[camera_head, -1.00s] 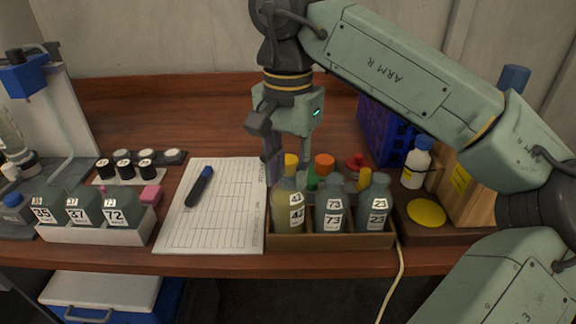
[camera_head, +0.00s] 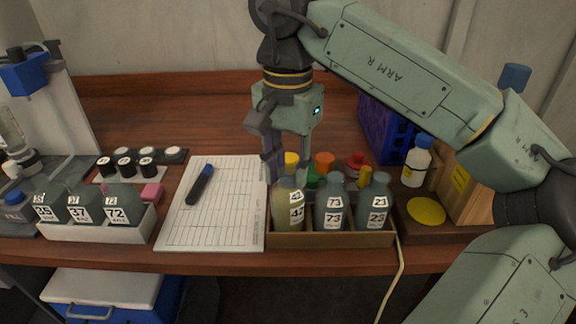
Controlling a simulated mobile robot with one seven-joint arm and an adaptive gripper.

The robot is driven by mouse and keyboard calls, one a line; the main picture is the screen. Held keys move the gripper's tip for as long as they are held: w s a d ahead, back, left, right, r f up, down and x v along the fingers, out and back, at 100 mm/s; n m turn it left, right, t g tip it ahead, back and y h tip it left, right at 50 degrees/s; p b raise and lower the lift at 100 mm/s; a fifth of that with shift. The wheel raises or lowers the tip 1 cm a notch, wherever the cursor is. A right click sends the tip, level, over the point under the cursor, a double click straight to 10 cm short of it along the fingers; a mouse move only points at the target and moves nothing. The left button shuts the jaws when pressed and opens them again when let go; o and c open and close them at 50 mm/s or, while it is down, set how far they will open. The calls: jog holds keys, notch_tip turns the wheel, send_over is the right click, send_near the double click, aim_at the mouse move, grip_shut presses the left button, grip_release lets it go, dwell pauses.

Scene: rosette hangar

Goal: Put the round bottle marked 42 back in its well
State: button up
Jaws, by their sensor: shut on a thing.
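The round bottle marked 42 (camera_head: 289,211) is yellowish and stands upright at the left end of the wooden box (camera_head: 330,240). Its lower part is hidden by the box's front wall, so I cannot tell whether it rests on the bottom. My gripper (camera_head: 277,174) points down from above and is shut on the bottle at its top. Bottles marked 73 (camera_head: 328,206) and 23 (camera_head: 375,207) stand to its right in the same box. Bottles with yellow, orange and red caps stand behind them.
A clipboard sheet (camera_head: 225,215) with a dark marker (camera_head: 199,184) lies left of the box. Further left is a white rack (camera_head: 100,232) with bottles 35, 37 and 72. A blue crate (camera_head: 385,128) and a white bottle (camera_head: 417,163) stand at right. A cable hangs over the front edge.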

jog(key=shift+f, duration=0.3)
dwell(0.7)
dwell(0.8)
jog(key=o, duration=1.1)
jog(key=shift+o, duration=0.4)
jog(key=o, duration=0.4)
jog(key=shift+c, duration=0.2)
jog(key=shift+r, duration=0.1)
notch_tip(320, 180, up, 7)
jog(key=p, duration=0.6)
jog(key=shift+r, duration=0.15)
